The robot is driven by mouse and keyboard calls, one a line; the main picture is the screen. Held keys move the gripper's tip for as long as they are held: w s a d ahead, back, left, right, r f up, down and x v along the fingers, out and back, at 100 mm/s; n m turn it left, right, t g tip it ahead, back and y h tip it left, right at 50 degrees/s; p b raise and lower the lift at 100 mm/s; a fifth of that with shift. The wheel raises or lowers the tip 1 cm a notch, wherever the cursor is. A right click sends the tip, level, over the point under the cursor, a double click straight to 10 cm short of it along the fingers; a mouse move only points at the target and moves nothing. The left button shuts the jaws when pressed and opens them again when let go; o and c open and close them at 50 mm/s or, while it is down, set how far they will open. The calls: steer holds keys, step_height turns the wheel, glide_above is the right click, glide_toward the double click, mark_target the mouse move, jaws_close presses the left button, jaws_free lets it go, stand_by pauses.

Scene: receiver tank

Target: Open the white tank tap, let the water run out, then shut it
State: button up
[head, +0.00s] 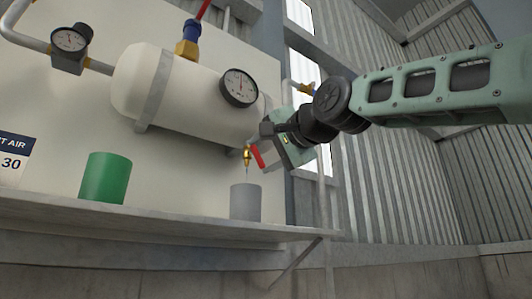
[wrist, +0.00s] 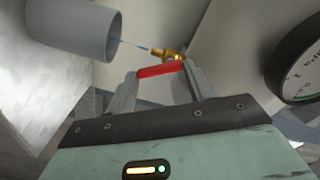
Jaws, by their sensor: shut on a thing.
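The white tank (head: 185,95) is mounted on the wall panel. Its brass tap (head: 247,154) hangs below the right end, with a red lever (head: 258,157) tilted down to the right. My gripper (head: 262,143) is at the tap from the right. In the wrist view my gripper (wrist: 162,76) has its two fingers at either end of the red lever (wrist: 160,70), shut on it. The brass tap (wrist: 166,54) sits just behind. A thin bluish water stream (wrist: 132,44) runs from the tap into the grey cup (wrist: 75,28), which stands below the tap in the head view (head: 245,203).
A green cup (head: 106,178) stands on the shelf (head: 170,216) to the left. A pressure gauge (head: 239,88) is on the tank's right end, and another gauge (head: 70,42) is at the upper left. A blue and brass fitting (head: 189,38) tops the tank.

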steer(key=shift+m, duration=0.3)
steer(key=o, duration=1)
steer(key=shift+b+v, duration=2.8)
steer(key=shift+v, duration=5.9)
